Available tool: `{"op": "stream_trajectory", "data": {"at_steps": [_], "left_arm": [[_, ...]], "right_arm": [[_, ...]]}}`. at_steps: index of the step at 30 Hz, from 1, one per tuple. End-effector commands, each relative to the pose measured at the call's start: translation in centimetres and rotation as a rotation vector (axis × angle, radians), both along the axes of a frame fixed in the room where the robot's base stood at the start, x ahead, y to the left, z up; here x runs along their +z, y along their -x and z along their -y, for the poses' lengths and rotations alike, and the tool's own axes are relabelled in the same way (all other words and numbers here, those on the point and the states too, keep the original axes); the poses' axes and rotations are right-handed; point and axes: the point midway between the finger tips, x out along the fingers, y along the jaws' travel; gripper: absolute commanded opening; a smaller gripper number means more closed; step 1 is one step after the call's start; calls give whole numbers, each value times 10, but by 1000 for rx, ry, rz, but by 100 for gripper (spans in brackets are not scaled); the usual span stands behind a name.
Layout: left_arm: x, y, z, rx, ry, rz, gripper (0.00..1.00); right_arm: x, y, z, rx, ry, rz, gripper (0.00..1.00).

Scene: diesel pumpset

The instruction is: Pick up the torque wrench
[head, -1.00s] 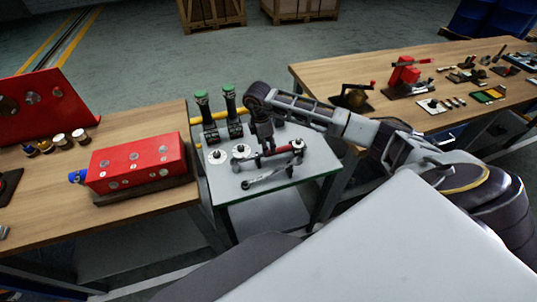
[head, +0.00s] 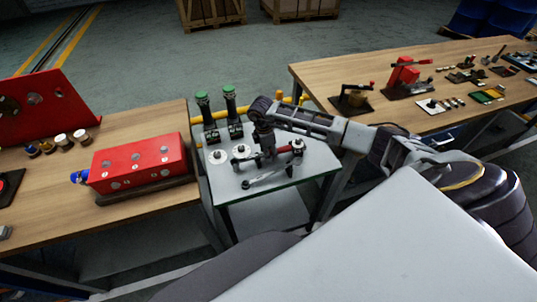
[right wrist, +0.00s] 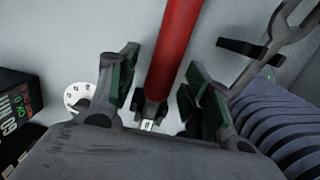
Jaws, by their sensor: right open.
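The torque wrench with a red handle (head: 284,150) lies on a small grey-topped table (head: 228,192) in the head view. My right gripper (head: 267,156) is over it, pointing down, and partly hides it. In the right wrist view the red handle (right wrist: 176,45) runs between the two spread fingers of my right gripper (right wrist: 162,82). A gap shows on each side of the handle. My left gripper is not in view.
A grey open-ended wrench (head: 266,178) lies just in front on the same table. Two green-topped black devices (head: 205,115) and white discs (head: 217,156) stand behind and left. A red block (head: 138,162) sits on the left bench.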

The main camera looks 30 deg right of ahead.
Motion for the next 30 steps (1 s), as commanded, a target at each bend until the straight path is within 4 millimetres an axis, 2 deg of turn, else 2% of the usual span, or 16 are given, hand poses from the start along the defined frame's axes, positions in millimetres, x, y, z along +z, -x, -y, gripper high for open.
{"op": "stream_trajectory", "data": {"at_steps": [7, 8, 19, 30], "left_arm": [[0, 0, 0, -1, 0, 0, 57], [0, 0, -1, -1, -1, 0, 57], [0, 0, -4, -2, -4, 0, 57], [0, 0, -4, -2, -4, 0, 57]], "right_arm": [[0, 0, 0, 0, 0, 0, 49], [0, 0, 0, 0, 0, 0, 47], [0, 0, 0, 0, 0, 0, 0], [2, -1, 0, -1, 0, 2, 0]]}}
